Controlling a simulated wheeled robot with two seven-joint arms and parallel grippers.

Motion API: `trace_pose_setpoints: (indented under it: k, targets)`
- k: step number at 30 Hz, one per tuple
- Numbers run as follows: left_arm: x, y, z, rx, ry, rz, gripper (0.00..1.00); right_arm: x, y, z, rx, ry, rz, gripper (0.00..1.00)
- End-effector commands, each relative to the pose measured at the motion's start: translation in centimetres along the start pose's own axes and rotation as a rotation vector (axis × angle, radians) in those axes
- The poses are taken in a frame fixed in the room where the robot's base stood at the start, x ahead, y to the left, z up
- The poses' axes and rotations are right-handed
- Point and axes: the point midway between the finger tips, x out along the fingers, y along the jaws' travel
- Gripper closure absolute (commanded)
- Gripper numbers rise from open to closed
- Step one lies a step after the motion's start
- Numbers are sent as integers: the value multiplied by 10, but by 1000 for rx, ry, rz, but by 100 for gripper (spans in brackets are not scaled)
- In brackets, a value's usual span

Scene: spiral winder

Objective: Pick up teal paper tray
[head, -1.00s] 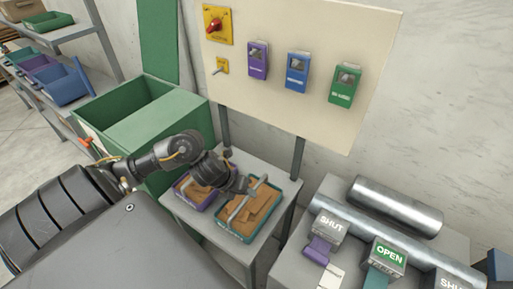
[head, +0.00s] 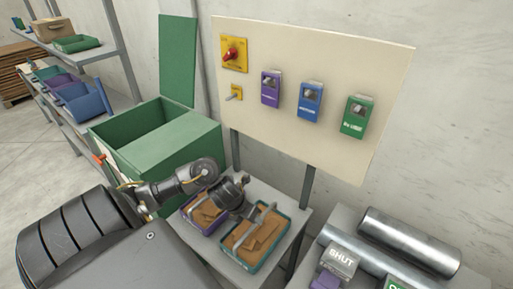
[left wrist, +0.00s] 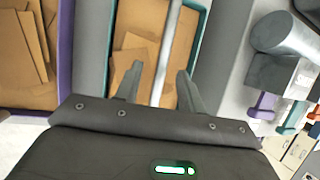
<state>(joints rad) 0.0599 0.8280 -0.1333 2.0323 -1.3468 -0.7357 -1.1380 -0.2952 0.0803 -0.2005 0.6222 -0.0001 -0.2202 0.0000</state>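The teal paper tray (head: 240,262) stands on a small grey table, holding brown paper pieces, with a grey bar handle across its top. My left gripper (head: 248,210) is over its left back part, at the handle. In the left wrist view the gripper (left wrist: 158,80) is open, with one finger on each side of the bar handle (left wrist: 166,50); there is a gap on both sides. The tray's teal rim (left wrist: 199,40) lies to the right of the fingers. My right gripper is not in view.
A purple tray (head: 188,219) with brown paper stands close on the left. A green bin (head: 170,150) is behind left, and a control panel (head: 330,70) rises behind. A roller machine (head: 400,240) stands at the right.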

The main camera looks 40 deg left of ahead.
Motion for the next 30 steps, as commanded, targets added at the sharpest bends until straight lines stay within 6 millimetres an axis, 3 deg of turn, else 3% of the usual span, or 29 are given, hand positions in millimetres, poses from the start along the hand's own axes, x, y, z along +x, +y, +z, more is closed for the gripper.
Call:
trace_pose_setpoints:
  k: [9, 18, 27, 30]
  targets:
    - [43, -4, -3, -4, 2, -2, 61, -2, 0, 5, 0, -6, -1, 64]
    - [47, -3, -2, -1, 1, 0, 61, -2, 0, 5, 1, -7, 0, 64]
    - [47, -3, -2, -1, 1, 0, 100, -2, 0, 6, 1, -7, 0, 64]
    - [46, -3, -1, -1, -2, -1, 100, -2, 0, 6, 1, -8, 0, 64]
